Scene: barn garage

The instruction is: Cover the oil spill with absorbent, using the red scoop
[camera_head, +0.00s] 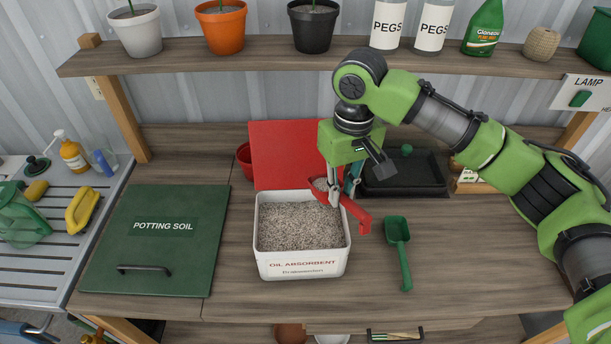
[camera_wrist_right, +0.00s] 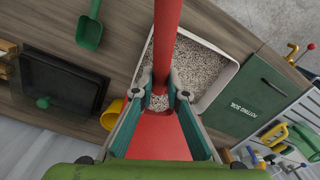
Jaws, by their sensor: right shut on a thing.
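The red scoop (camera_head: 357,214) is in my right gripper (camera_head: 334,200), which is shut on its handle above the back right corner of the oil absorbent bin. The handle points to the front right, and grey granules show in its partly hidden bowl. In the right wrist view the red handle (camera_wrist_right: 168,30) runs up from between the fingers (camera_wrist_right: 160,88). The white oil absorbent bin (camera_head: 300,268) is open and full of speckled grey granules, with a red panel (camera_head: 285,150) standing behind it. My left gripper and the oil spill are not in view.
A green scoop (camera_head: 398,240) lies right of the bin. A closed green potting soil lid (camera_head: 150,245) is at left. A black tray (camera_head: 405,175) is behind right. A shelf (camera_head: 300,58) with pots and bottles crosses above. The front right bench top is clear.

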